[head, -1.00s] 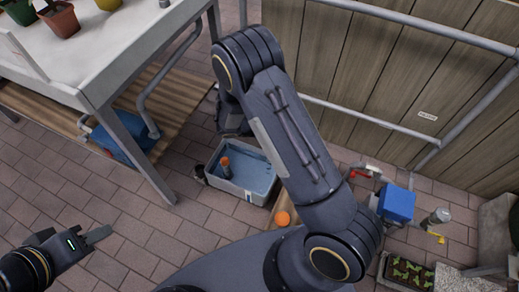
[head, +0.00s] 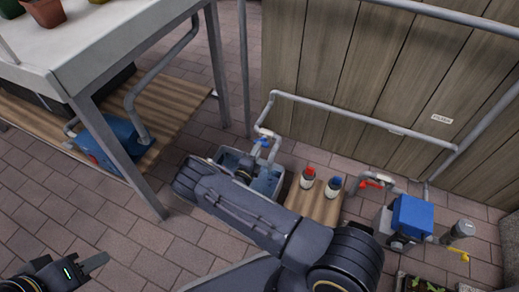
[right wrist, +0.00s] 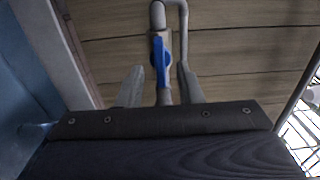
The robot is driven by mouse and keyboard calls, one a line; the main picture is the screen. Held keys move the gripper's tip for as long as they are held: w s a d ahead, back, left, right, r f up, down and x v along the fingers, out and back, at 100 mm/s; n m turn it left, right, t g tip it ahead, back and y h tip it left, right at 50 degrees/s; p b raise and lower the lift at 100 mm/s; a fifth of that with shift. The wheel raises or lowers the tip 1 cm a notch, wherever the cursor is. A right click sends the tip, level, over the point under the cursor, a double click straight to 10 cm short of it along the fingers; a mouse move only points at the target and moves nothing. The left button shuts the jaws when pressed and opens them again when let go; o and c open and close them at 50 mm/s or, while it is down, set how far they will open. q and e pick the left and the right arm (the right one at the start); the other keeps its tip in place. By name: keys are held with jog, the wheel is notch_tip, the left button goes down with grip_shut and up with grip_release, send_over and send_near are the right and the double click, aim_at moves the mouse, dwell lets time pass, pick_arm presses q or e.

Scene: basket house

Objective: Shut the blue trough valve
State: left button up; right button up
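The blue trough valve (head: 264,142) sits on a grey pipe above the far edge of the grey trough (head: 280,181). In the right wrist view its blue handle (right wrist: 160,62) lies roughly in line with the pipe. My right gripper (right wrist: 160,70) is open, with one finger on each side of the handle and a gap visible on both sides.
A wooden board (head: 318,206) right of the trough holds a red-capped bottle (head: 308,178) and a blue-capped bottle (head: 332,187). A red-handled valve (head: 371,184) and a blue box (head: 411,217) stand further right. A table (head: 135,40) is at left; a plank wall (head: 330,70) is behind.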

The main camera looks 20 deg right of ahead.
jog(key=x, duration=0.2)
jog(key=shift+w+d, duration=0.2)
jog(key=shift+d, duration=0.05)
jog(key=c, duration=0.7)
